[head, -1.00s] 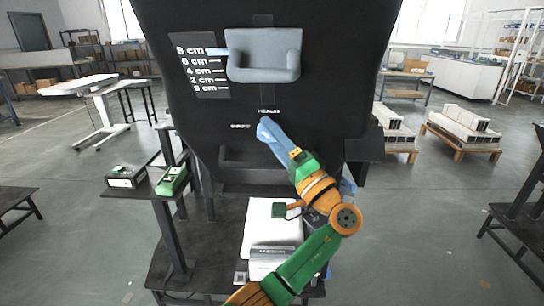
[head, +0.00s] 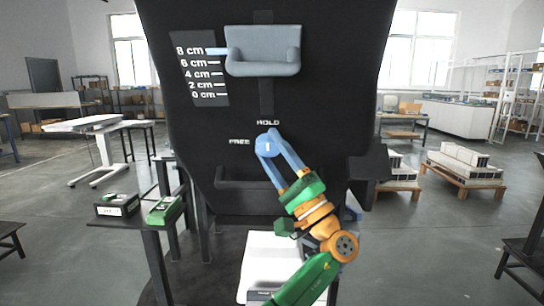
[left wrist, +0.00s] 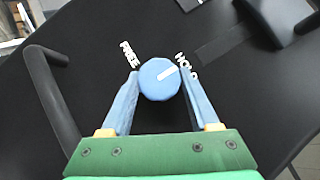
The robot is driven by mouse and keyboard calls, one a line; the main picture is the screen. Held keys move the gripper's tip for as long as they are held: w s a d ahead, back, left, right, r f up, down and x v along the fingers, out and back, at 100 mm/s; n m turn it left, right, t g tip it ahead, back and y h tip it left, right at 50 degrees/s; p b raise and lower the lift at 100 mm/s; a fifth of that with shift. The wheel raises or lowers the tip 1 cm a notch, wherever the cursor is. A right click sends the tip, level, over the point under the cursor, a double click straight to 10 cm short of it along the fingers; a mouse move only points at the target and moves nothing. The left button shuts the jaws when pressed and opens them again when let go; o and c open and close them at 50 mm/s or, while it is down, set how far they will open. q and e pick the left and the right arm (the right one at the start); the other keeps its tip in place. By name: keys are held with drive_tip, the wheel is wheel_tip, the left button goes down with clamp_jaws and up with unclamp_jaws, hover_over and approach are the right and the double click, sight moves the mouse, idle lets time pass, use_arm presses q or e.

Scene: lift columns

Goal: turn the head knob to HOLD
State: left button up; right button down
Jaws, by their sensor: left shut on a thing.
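The round blue head knob (head: 266,146) sits on the black panel below the headrest, between the words FREE and HOLD. Its white mark points up toward HOLD. In the left wrist view the knob (left wrist: 158,85) shows its white mark pointing at the HOLD label (left wrist: 186,66). My left gripper (head: 272,140) reaches up from below, its two blue fingers on either side of the knob and shut on it. The fingers (left wrist: 160,90) also flank it in the left wrist view. My right gripper is not in view.
The grey headrest (head: 264,52) is above, with a pointer at 8 cm on the scale (head: 203,75). A dark ledge (head: 253,180) juts out below the knob. A small stand (head: 140,218) at left holds a black box and a green device.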

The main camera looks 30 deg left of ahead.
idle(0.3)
use_arm(q)
drive_tip(key=o, duration=1.4)
drive_tip(key=shift+c, duration=0.2)
drive_tip(key=b+v, duration=0.2)
drive_tip(key=v, duration=0.5)
